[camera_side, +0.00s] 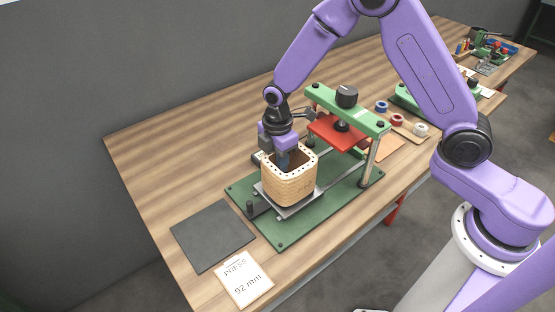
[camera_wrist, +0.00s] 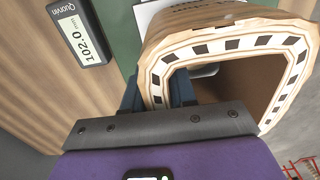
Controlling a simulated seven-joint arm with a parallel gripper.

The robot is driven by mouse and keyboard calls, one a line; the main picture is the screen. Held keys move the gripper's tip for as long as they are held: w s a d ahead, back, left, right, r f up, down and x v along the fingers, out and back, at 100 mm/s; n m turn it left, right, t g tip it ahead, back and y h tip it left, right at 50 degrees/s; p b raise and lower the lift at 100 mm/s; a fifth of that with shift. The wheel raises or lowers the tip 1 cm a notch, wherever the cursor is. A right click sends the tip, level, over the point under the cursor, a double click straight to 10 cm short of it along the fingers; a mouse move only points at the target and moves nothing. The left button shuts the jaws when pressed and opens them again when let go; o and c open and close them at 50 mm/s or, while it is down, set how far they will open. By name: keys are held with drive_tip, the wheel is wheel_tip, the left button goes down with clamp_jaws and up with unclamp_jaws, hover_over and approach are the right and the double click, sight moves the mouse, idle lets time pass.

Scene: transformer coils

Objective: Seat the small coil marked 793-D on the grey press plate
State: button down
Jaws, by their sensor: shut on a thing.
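A tan, wound coil (camera_side: 290,188), squarish with rounded corners and an open middle, is at the front of the green press, over the grey press plate (camera_side: 284,213). It looks upright; I cannot tell whether its underside rests fully on the plate. My gripper (camera_side: 283,158) reaches down from above and is shut on the coil's wall, one finger inside the opening. In the wrist view, the coil's pale rim (camera_wrist: 225,45) with dark square marks fills the right side, and my gripper (camera_wrist: 157,95) pinches its near-left wall. No 793-D mark is readable.
The green press base (camera_side: 335,200) carries posts and a red pressing block (camera_side: 338,132) behind the coil. A dark mat (camera_side: 212,235) and a card reading "PRESS 92 mm" (camera_side: 243,280) lie in front. A gauge reading 102.0 (camera_wrist: 78,32) is beside the press. Tape rolls (camera_side: 401,115) stand behind.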

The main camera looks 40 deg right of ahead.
drive_tip(key=shift+f, duration=0.35)
drive_tip(key=c, duration=0.8)
unclamp_jaws()
wheel_tip(320, 180, up, 17)
drive_tip(key=shift+r, duration=0.2)
drive_tip(key=shift+s, duration=0.1)
drive_tip(key=s+d+m, duration=0.1)
drive_tip(key=s+d, duration=0.2)
drive_tip(key=s, duration=0.6)
drive_tip(key=s+d+m, duration=0.2)
drive_tip(key=s+d, duration=0.2)
drive_tip(key=s, duration=0.6)
drive_tip(key=s+d+f+m, duration=0.1)
drive_tip(key=s+d+m, duration=0.1)
drive_tip(key=s, duration=0.8)
drive_tip(key=shift+s+d, duration=0.25)
drive_tip(key=shift+d, duration=0.6)
